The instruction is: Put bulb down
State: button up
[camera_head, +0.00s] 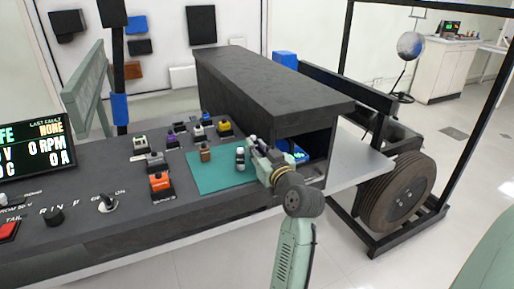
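My gripper (254,146) is over the right part of a green mat (209,181) on the dark bench, beside the open end of a long dark housing. A small dark-and-white piece (240,157), possibly the bulb, is upright at the mat, just left of the gripper's tip. I cannot tell whether the gripper touches it or holds anything. The fingers are small and partly hidden by the wrist. A small brown block (205,152) stands on the mat's left part.
The dark housing (270,82) rises behind, with a blue thing (298,151) inside. A wheel (398,194) is at right. The mat's front is clear.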

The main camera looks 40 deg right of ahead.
jog(key=shift+o, duration=0.8)
jog(key=shift+r, duration=0.15)
